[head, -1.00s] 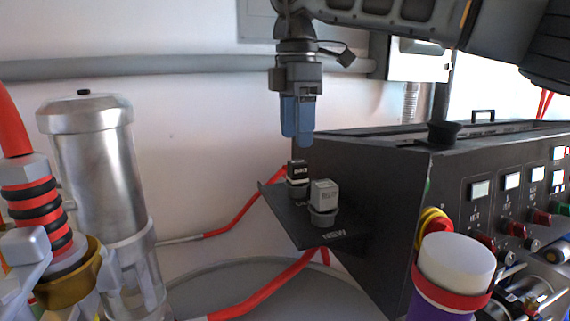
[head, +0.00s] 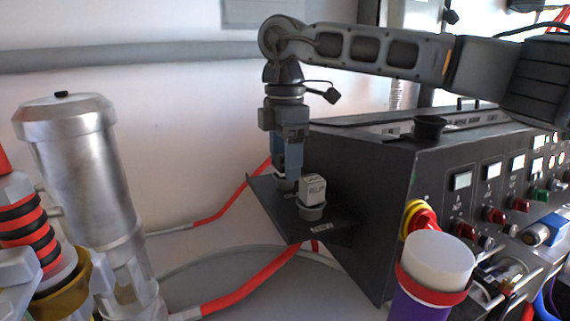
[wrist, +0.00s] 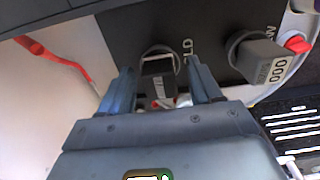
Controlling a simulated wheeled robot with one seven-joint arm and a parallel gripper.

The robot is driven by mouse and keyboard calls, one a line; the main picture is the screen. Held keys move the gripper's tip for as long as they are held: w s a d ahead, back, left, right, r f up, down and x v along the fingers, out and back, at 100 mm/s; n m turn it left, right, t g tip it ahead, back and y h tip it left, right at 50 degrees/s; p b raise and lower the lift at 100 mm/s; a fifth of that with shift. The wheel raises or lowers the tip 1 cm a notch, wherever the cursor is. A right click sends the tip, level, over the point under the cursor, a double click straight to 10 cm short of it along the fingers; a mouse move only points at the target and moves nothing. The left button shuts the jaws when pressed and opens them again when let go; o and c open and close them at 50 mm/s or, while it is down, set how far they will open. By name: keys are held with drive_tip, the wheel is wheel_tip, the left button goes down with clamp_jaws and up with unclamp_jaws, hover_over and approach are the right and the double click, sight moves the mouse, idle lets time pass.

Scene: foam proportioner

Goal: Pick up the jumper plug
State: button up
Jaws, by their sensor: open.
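A black plug (wrist: 158,84), which looks like the jumper plug, stands in a round socket by the "OLD" lettering. In the wrist view it sits between the two blue fingers of my gripper (wrist: 159,72). The jaws are open, with a finger on each side of it; I cannot tell whether either finger touches it. In the head view my gripper (head: 286,172) points straight down over the back of the dark shelf (head: 322,232) and hides the black plug. A light grey block (head: 312,188) with printed lettering stands in the nearer socket, beside "NEW"; it also shows in the wrist view (wrist: 262,60).
The dark control box (head: 365,180) stands right of the shelf. A white-topped purple cylinder (head: 438,262) is in front of it. A metal canister (head: 75,160) stands at left. Red hoses (head: 250,290) run below the shelf.

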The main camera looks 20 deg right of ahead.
drive_tip(key=shift+c, duration=0.3)
drive_tip(key=c, duration=1)
wheel_tip(320, 180, up, 15)
idle(0.4)
